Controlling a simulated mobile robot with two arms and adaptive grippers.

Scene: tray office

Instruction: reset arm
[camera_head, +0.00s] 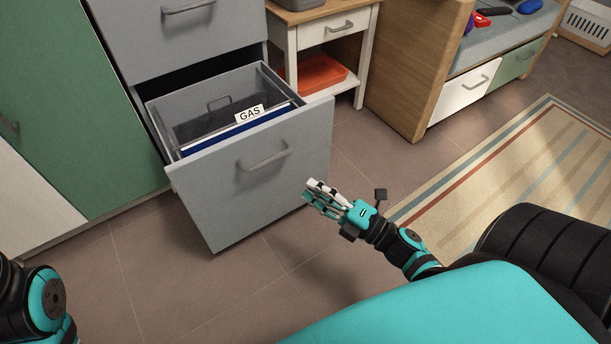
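My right gripper (322,197) is in front of the open grey drawer, just right of the drawer front and below its handle. Its fingers point to the left and up, and I see nothing held in it. The fingers look close together, but at this size I cannot tell whether they are open or shut. My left arm (45,300) shows only as a teal and black link at the lower left corner. The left gripper is out of view.
The open grey drawer (250,170) holds a file labelled GAS (249,115). A small white side table (335,30) with a red tray (316,73) stands behind. A wooden bench unit (415,60) and striped rug (520,165) lie right. Tiled floor is free in front.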

